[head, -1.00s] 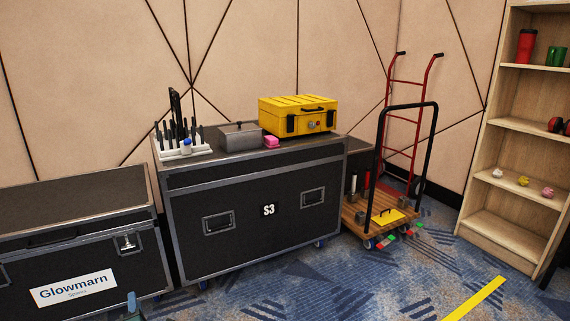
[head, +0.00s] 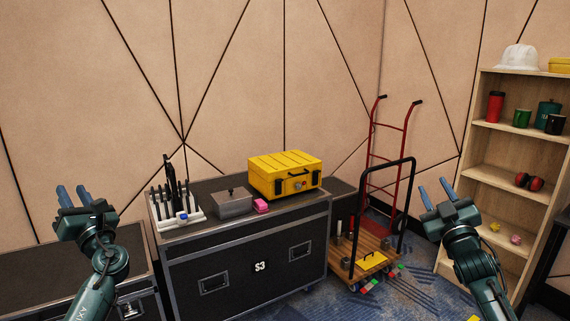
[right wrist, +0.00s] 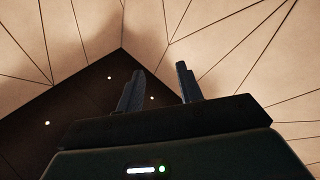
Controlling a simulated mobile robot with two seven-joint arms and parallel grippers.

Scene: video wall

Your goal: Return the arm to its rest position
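My left gripper (head: 72,196) is raised at the left of the head view, in front of the wall and above the low black case. Its fingers point up with a small gap between them, and nothing shows in it. My right gripper (head: 435,193) is raised at the right, in front of the wall and beside the shelf. Its fingers are apart and empty. In the right wrist view its two fingers (right wrist: 158,88) stand well apart, pointing at the wall and dark ceiling, with nothing between them.
A black case marked S3 (head: 238,265) bears a yellow toolbox (head: 285,176), a grey lidded box (head: 233,204), a pink block (head: 261,206) and a tool rack (head: 180,220). A trolley (head: 365,255), red hand truck (head: 387,140) and wooden shelf (head: 500,144) stand to the right.

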